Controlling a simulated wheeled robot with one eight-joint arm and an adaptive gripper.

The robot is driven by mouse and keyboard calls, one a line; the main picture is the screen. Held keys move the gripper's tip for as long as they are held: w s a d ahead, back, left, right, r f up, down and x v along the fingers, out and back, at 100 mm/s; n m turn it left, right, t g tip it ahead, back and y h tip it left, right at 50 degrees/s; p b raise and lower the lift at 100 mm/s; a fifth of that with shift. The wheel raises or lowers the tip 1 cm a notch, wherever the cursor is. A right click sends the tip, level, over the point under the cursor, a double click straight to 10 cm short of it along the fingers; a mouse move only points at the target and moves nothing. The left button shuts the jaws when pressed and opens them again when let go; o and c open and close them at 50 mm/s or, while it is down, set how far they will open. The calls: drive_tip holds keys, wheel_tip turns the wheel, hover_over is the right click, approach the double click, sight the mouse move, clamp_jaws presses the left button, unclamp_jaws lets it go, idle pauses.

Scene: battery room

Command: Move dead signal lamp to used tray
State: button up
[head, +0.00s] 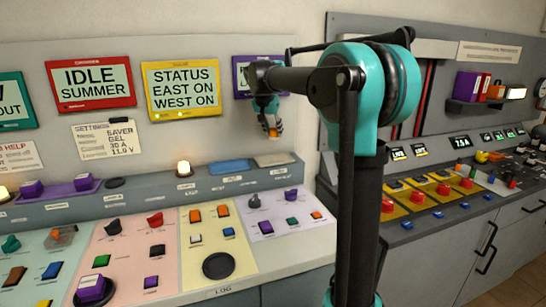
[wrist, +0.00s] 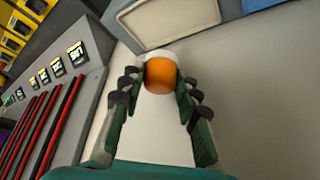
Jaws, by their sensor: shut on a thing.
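My gripper (head: 270,118) hangs from the arm in front of the wall panel, above the back ledge. It is shut on an orange lamp with a pale end, the signal lamp (wrist: 161,76), held between the two green fingertips in the wrist view. The lamp looks unlit. Below it in the head view, a shallow pale grey tray (head: 274,159) lies on the ledge, with a blue tray (head: 230,166) to its left. The pale tray also shows just beyond the lamp in the wrist view (wrist: 170,24). The tray labels are too small to read surely.
A lit lamp (head: 183,168) stands on the ledge left of the trays. A purple holder (head: 68,191) is further left. The sloping console (head: 218,265) with knobs and buttons lies below. A purple-framed sign (head: 240,75) is behind my gripper. Another console (head: 440,200) stands at the right.

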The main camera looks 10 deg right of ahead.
wheel_tip(320, 180, down, 9)
drive_tip(key=shift+f, duration=0.1)
idle(0.4)
drive_tip(key=o, duration=1.2)
drive_tip(key=shift+c, duration=0.2)
drive_tip(key=v, duration=1.2)
